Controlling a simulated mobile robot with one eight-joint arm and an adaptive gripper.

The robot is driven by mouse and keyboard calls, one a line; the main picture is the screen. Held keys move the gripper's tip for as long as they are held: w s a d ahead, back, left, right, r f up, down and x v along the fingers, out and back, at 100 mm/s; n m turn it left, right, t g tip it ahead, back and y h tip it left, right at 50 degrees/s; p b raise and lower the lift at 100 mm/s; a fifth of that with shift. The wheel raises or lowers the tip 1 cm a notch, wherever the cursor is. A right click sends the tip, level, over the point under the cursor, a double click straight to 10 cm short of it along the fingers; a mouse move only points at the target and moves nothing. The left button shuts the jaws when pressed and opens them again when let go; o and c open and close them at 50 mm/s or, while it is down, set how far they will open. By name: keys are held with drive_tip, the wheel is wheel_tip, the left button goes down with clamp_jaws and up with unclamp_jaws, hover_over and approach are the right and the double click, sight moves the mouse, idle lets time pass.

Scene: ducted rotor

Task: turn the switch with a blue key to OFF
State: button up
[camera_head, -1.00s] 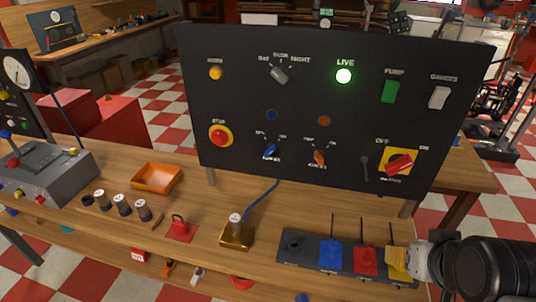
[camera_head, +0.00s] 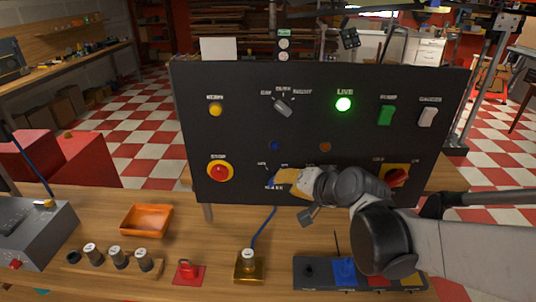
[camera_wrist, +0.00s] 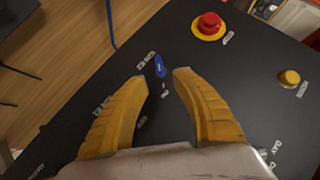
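The blue key switch (camera_head: 270,181) sits low on the black panel (camera_head: 235,125). In the wrist view the blue key (camera_wrist: 159,66) stands out from the panel just ahead of the gap between my fingertips. My gripper (camera_wrist: 161,77) is open, with one yellow finger on each side of the key's line and nothing between them. In the head view my gripper (camera_head: 283,178) is at the panel just right of the blue key. I cannot tell whether a finger touches the key.
The red stop button (camera_head: 220,171) is left of the blue key. The red-on-yellow rotary switch (camera_head: 397,177) is to its right, partly behind my arm. A green LIVE lamp (camera_head: 343,104) is lit. A brass block (camera_head: 250,265) with a blue cable stands on the bench below.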

sight(274, 184)
drive_tip(key=b+x, duration=0.3)
drive_tip(key=x, duration=0.6)
clamp_jaws()
